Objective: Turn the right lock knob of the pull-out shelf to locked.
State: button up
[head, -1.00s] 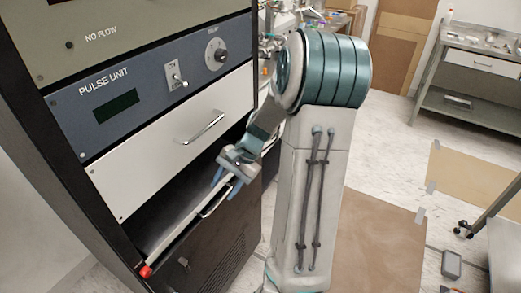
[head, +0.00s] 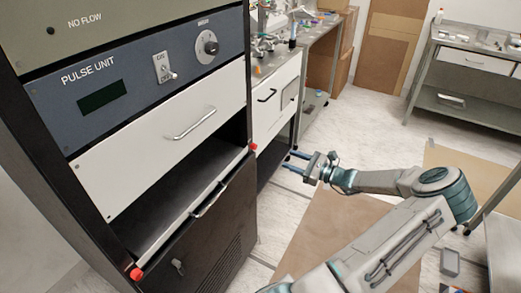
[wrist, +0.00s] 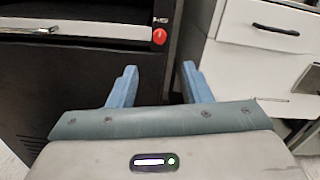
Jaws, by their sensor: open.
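The pull-out shelf (head: 190,184) sits in the black rack below a white drawer, with a metal handle (head: 209,199) on its front edge. Its right lock knob (head: 253,147) is a small red knob at the right end; it also shows in the wrist view (wrist: 159,36). The left lock knob (head: 136,274) is red too, at the near left end. My gripper (head: 288,163) is open and empty, to the right of the right knob and apart from it. In the wrist view its blue fingers (wrist: 156,82) stand apart, below the knob. The lock marking by the knob is too small to read.
A white drawer cabinet (head: 272,104) with a dark handle stands just right of the rack. The white drawer (head: 165,142) with a metal handle is above the shelf. A brown floor mat (head: 335,232) lies on the open floor at right.

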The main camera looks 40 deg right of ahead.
aim_at(256, 147)
jog(key=x, duration=1.3)
jog(key=shift+w+a+p, duration=0.15)
jog(key=shift+w+p, duration=0.15)
jog(key=shift+c, duration=0.4)
grip_shut()
